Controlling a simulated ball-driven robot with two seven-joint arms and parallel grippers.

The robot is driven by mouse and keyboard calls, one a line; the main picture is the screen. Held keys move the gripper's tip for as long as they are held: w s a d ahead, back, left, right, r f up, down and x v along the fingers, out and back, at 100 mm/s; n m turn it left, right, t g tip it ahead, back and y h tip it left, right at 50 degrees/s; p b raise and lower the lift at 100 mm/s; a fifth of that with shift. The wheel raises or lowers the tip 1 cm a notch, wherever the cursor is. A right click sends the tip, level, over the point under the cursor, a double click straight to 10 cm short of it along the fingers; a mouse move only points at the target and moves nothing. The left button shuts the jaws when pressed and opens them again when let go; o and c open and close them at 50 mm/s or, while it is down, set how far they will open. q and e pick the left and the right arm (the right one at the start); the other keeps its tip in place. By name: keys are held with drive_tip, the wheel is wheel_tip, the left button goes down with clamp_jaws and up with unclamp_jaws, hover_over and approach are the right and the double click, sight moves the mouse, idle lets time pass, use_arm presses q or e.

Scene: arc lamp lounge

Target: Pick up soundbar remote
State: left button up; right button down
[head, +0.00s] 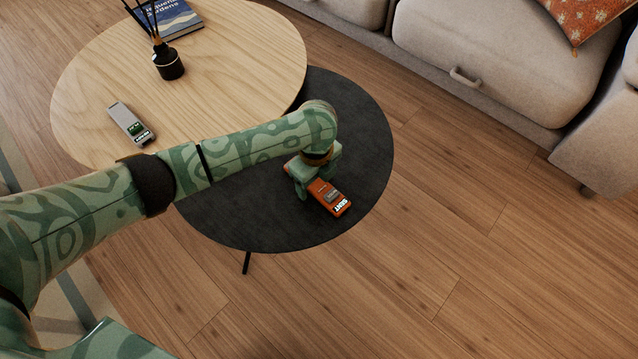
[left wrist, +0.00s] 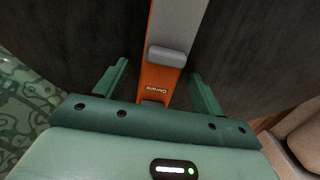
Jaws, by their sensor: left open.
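An orange remote-like device (head: 328,197) with a grey section and white lettering lies on the round black table. I cannot read its label clearly enough to say it is the soundbar remote. My left gripper (head: 312,180) is right over its far end and hides part of it. In the left wrist view the device (left wrist: 163,82) runs between the two open fingers of the left gripper (left wrist: 160,84), with a gap on each side. A second, grey remote-like device (head: 131,124) lies on the wooden table. My right gripper is not in view.
The round black table (head: 360,120) stands partly under the wooden table's edge (head: 285,50). On the wooden table are a dark reed diffuser (head: 168,62) and a blue book (head: 178,18). A beige sofa (head: 480,60) is at the upper right. Wooden floor is clear at lower right.

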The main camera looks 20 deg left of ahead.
use_arm(q)
drive_tip(key=shift+f, duration=0.1)
drive_tip(key=shift+c, duration=0.3)
drive_tip(key=c, duration=1.2)
